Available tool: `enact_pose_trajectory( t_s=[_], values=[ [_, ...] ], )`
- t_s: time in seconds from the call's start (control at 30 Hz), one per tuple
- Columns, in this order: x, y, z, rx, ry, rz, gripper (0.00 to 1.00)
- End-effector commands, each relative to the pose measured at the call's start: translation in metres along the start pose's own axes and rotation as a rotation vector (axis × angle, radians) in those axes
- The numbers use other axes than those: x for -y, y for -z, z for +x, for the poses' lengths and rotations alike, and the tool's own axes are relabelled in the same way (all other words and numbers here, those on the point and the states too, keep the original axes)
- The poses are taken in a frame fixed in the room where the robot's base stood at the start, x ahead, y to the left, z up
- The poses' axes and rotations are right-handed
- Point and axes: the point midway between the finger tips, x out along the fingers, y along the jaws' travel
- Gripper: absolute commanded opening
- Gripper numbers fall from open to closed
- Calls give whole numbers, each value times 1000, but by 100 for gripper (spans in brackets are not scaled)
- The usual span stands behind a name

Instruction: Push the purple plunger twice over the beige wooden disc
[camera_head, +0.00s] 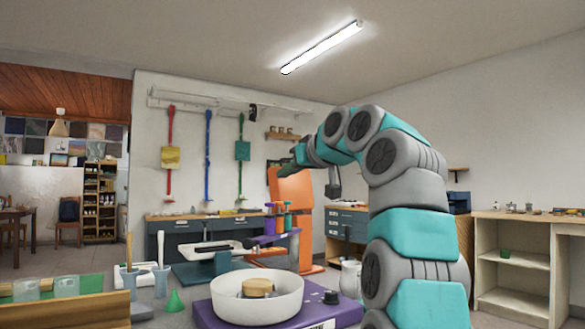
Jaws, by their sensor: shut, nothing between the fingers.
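The beige wooden disc (257,287) lies inside a wide white bowl (218,304) in the front middle. Small coloured cylinders stand in a close group on a purple stand behind it. A purple one (279,224) shows among orange ones, but I cannot make out their separate parts or which is the plunger. My arm rises at the right and reaches forward and left. My gripper (285,171) is at its far end, small in view, shut and empty. It is higher in the picture than the cylinders and well apart from the disc.
The bowl sits on a purple base (318,312) with a black knob. Left of it are a green cone (174,301), clear cups (67,286) and a wooden block (80,312). An orange machine (291,192) stands behind. A shelf unit (515,252) fills the right.

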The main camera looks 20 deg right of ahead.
Motion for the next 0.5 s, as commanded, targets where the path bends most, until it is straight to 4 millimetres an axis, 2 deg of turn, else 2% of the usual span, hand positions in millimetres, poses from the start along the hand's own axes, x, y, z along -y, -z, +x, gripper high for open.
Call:
enact_pose_trajectory(
  t_s=[0.2,0.37,0.5],
  values=[
    [0,3,37,-2,-1,-1,0],
    [0,3,60,-1,-1,0,0],
    [0,-20,64,0,0,2,0]
  ],
)
